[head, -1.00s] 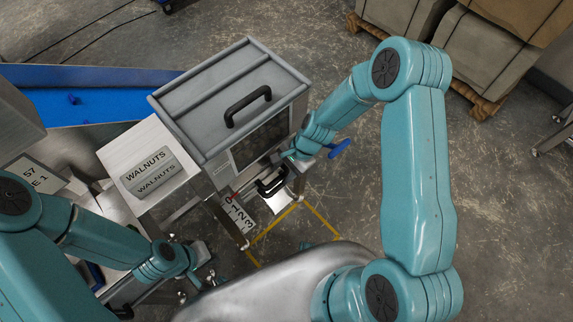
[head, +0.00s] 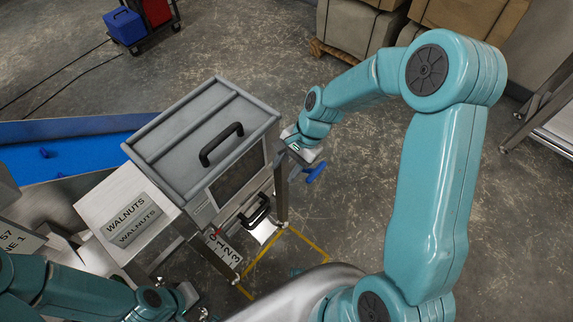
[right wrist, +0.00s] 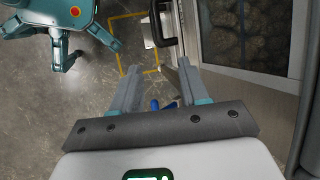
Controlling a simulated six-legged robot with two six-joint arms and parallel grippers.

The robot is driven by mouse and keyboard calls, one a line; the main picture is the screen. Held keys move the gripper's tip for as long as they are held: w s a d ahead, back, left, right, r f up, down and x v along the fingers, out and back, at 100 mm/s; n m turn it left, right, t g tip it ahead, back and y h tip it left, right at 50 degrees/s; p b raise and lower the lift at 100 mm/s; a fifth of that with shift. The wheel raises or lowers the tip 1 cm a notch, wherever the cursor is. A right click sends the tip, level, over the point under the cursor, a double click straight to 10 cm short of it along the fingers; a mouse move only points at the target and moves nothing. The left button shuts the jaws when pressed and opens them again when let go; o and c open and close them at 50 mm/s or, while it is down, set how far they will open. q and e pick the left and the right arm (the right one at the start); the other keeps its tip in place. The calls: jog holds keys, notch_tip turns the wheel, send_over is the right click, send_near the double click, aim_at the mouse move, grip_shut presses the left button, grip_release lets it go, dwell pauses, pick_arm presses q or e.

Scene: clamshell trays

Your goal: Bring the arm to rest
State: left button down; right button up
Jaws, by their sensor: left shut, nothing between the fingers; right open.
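My right gripper (head: 289,138) is beside the right edge of the grey lidded machine (head: 190,125) in the head view. In the right wrist view its two fingers (right wrist: 155,75) stand wide apart with nothing between them. The machine's side and its window lie at the right of that view. My left gripper (head: 200,312) is low at the bottom left of the head view, partly cut off by the frame edge. It is shut and holds nothing that I can see.
A black handle (head: 256,212) and a blue lever (head: 316,172) are at the machine's right side. A WALNUTS sign (head: 132,220) stands left of it. Yellow floor lines (head: 312,244) mark the front.

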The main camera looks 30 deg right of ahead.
dwell(0.4)
jog(key=s+a+f+n+h+p, duration=0.1)
jog(key=s+a+f+n, duration=0.9)
jog(key=s+f, duration=0.3)
jog(key=shift+s+f+n, duration=0.35)
jog(key=shift+s+n, duration=0.45)
jog(key=shift+s, duration=0.05)
jog(key=shift+r, duration=0.1)
